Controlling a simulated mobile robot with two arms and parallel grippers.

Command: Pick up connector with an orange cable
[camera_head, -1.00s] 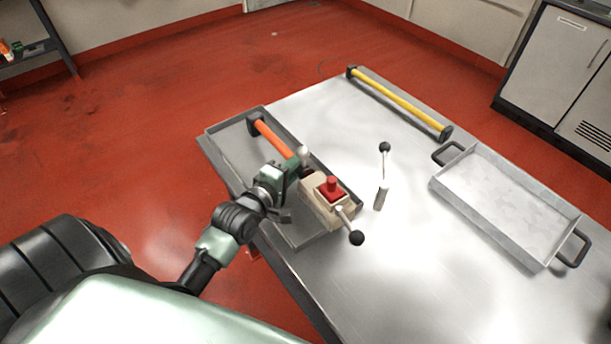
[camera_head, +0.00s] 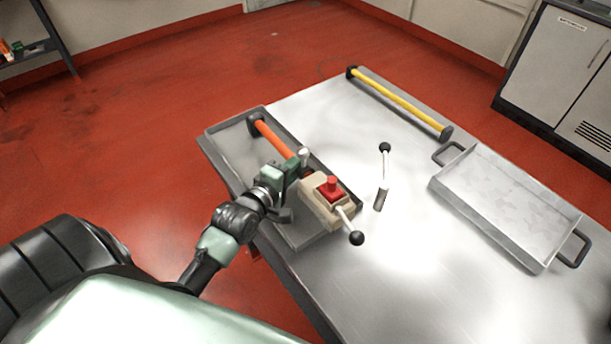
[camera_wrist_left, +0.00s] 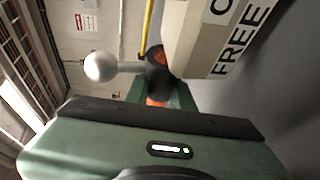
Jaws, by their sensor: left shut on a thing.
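The connector with an orange cable (camera_head: 273,136) lies in the grey tray on the left side of the metal table. Its far black end (camera_head: 254,116) shows, and its near end is hidden behind my gripper. My left gripper (camera_head: 297,171) is at that near end, shut on the connector. In the left wrist view, a black connector end (camera_wrist_left: 157,74) with orange parts shows just beyond the green gripper body (camera_wrist_left: 150,150). The fingertips are mostly hidden. My right gripper is not in view.
A beige box with a red button (camera_head: 331,186) and a black-knobbed lever (camera_head: 356,237) stands right beside the gripper. Another lever (camera_head: 384,170) stands on the table (camera_head: 350,130). A yellow bar (camera_head: 400,102) and a handled metal tray (camera_head: 510,205) lie farther right.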

